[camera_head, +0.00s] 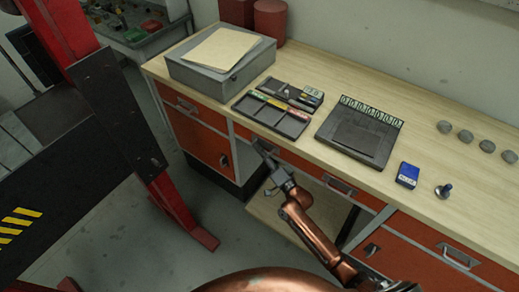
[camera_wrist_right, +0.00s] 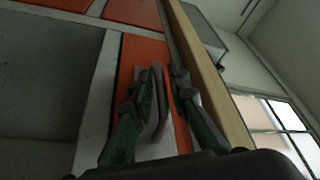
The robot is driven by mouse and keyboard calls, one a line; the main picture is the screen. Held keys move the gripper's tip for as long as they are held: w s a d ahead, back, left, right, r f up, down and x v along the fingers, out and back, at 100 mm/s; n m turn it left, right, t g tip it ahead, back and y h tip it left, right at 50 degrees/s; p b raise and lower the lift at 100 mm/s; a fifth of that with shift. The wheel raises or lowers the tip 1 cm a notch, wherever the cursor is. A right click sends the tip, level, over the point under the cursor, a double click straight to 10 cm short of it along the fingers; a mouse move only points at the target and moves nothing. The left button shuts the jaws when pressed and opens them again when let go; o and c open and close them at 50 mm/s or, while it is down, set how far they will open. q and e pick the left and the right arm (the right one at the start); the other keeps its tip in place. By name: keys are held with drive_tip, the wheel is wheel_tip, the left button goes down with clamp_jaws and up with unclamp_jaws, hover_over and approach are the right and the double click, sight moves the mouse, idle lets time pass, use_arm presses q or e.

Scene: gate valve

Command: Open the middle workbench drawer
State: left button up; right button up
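The middle drawer (camera_head: 303,168) is a long orange front under the wooden bench top, and it looks flush with the bench. One of its grey metal handles (camera_head: 340,187) shows uncovered toward the right. My right gripper (camera_head: 264,150) is at the handle near the drawer's left end and partly hides it. In the right wrist view, the two dark fingers of this gripper (camera_wrist_right: 163,85) stand on either side of the grey handle bar (camera_wrist_right: 157,88), with a gap showing on its right side. The fingers look open around the bar. My left gripper is not in view.
An orange left drawer (camera_head: 205,116) and a right drawer (camera_head: 440,250) flank the middle one. On the bench top (camera_head: 325,88) are a grey box (camera_head: 220,72), a parts tray (camera_head: 272,116), a black case (camera_head: 360,130) and a blue box (camera_head: 407,174). A red-and-black frame (camera_head: 110,110) stands left.

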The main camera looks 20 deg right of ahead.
drive_tip(key=shift+w, duration=0.15)
drive_tip(key=shift+c, duration=0.3)
clamp_jaws()
